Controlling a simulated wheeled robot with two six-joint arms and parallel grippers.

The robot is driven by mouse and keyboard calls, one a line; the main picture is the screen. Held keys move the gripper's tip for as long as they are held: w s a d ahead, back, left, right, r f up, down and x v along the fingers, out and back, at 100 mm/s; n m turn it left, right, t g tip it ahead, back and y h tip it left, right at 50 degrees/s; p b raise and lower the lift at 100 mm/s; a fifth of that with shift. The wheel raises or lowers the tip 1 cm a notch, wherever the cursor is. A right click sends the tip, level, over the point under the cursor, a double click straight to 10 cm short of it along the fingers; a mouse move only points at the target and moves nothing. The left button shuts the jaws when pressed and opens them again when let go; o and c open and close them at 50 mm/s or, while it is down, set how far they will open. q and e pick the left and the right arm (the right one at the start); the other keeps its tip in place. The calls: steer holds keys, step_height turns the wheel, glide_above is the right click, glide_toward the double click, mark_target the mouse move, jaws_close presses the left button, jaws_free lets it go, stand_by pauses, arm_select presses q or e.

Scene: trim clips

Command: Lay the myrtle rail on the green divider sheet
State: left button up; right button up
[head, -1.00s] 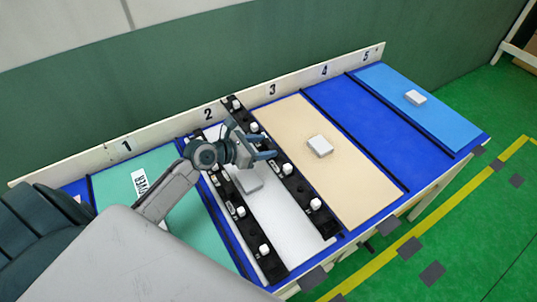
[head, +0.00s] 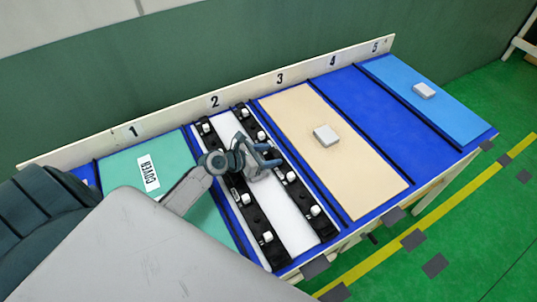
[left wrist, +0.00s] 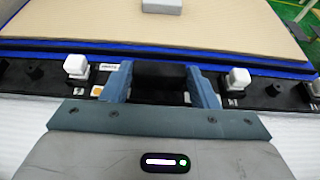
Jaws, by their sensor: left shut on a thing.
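My left gripper (head: 268,160) is shut on a black rail (head: 307,193) with several white clips, along the right side of the white sheet (head: 285,220) in bay 2. In the left wrist view the fingers (left wrist: 161,85) straddle the rail's dark middle, with white clips either side. The rail looks down at or very near the sheet; contact is unclear. A similar black rail (head: 256,218) lies along the sheet's left side. I cannot read which is the myrtle rail. The green sheet (head: 180,158) lies in bay 1, with a "COVER" label, partly hidden by my arm. My right gripper is not in view.
A beige sheet (head: 350,180) with a small pale block (head: 326,135) fills bay 3. Bay 4 is bare blue (head: 385,115). Bay 5 has a light blue sheet (head: 450,115) with another block (head: 424,90). A numbered back ledge (head: 250,92) runs behind the bays.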

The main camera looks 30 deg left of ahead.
arm_select(q)
steer(key=o, duration=1.2)
steer(key=shift+f, duration=0.1)
steer(key=shift+s+a, duration=0.2)
steer(key=shift+s, duration=0.05)
steer(key=b+v, duration=0.1)
steer(key=v, duration=1)
steer(key=shift+s+a+r, duration=0.15)
steer(key=shift+s+r, duration=0.05)
steer(key=shift+r, duration=0.05)
